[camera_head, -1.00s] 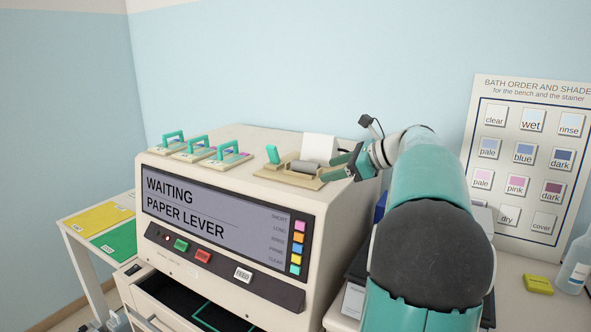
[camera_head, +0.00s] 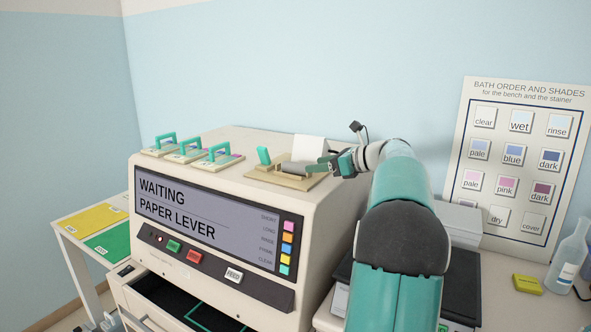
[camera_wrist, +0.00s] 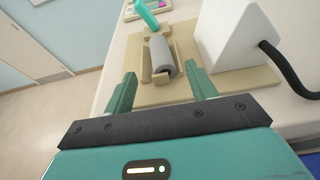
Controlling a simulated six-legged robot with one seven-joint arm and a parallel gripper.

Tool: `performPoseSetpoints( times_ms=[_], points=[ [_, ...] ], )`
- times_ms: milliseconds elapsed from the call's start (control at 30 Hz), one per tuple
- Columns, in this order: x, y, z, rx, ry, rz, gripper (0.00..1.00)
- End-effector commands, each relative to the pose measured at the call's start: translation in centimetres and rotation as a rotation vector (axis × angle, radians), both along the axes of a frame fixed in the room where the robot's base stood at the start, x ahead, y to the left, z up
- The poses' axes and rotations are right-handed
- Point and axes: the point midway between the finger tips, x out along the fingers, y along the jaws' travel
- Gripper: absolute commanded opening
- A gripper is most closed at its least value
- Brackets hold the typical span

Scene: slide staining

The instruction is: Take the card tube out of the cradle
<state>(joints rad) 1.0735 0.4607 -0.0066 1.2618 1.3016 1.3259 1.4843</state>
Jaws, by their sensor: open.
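The grey card tube (camera_wrist: 161,55) lies in the tan cradle (camera_wrist: 160,78) on top of the machine, in the middle of the wrist view. In the head view the tube (camera_head: 297,168) shows partly, with its right end close to my gripper. My gripper (camera_wrist: 160,90) is open and empty in the wrist view. Its two teal fingers point toward the tube, one on either side of the cradle's near end. In the head view my gripper (camera_head: 335,163) is at the right end of the cradle. A teal lever (camera_head: 263,156) stands at the cradle's left.
A white block (camera_wrist: 235,35) with a black cable stands right of the cradle, close to my right finger. Several teal-handled lids (camera_head: 190,147) sit on the machine's left top. The screen (camera_head: 205,209) reads WAITING, PAPER LEVER. A wall chart (camera_head: 520,165) hangs at right.

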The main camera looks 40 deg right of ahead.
Motion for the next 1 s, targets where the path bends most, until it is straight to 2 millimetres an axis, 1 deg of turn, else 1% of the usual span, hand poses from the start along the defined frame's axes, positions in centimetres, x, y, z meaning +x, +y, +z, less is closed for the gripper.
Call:
performPoseSetpoints(
  times_ms=[167, 267, 400, 500, 600, 733, 767, 800, 867, 900, 1000],
  points=[
    [1.1, 0.3, -0.4, 0.0, 0.001, 0.002, 0.57],
    [2.1, 0.7, -0.5, 0.001, 0.001, 0.004, 0.57],
    [4.2, 1.3, -0.8, 0.0, 0.001, 0.005, 0.57],
    [5.3, 1.5, -1.2, 0.001, 0.001, 0.003, 0.57],
    [5.7, 1.6, -1.3, 0.0, 0.001, 0.002, 0.57],
    [5.6, 1.6, -1.3, 0.0, 0.001, 0.002, 0.57],
    [5.6, 1.6, -1.3, -0.001, 0.001, 0.002, 0.55],
    [5.6, 1.6, -1.3, -0.001, 0.001, 0.002, 0.47],
    [5.6, 1.6, -1.3, -0.001, 0.001, 0.002, 0.35],
    [5.6, 1.6, -1.3, -0.001, 0.001, 0.002, 0.27],
    [5.6, 1.6, -1.3, -0.001, 0.001, 0.002, 0.08]
  ],
)
